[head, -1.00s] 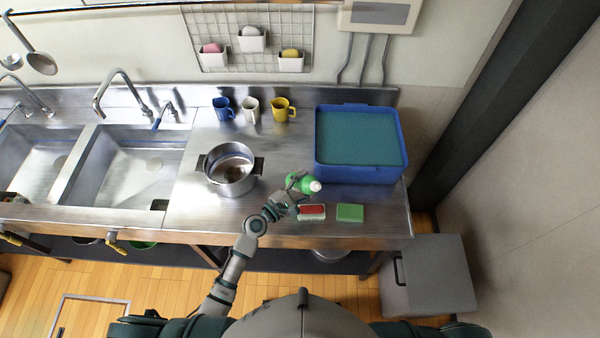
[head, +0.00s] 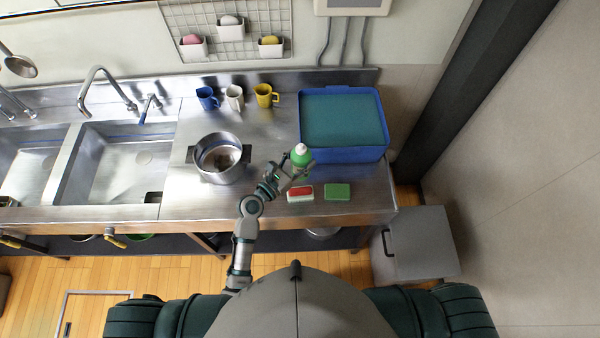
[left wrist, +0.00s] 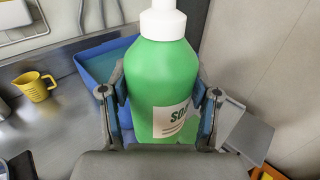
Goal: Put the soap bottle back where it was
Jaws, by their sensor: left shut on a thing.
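The green soap bottle (head: 301,156) with a white cap is in my left gripper (head: 284,174), near the front of the steel counter, left of the blue bin. In the left wrist view the soap bottle (left wrist: 165,85) stands upright between the two fingers of the left gripper (left wrist: 162,105), which are shut on its sides. Its label partly reads "SO". Whether its base touches the counter is hidden. My right gripper is not in view.
A blue bin (head: 345,155) stands at the back right. A red-and-white sponge (head: 300,194) and a green sponge (head: 337,192) lie in front. A steel pot (head: 218,158) is to the left; blue, white and yellow mugs (head: 264,95) stand behind. Sinks (head: 112,160) are further left.

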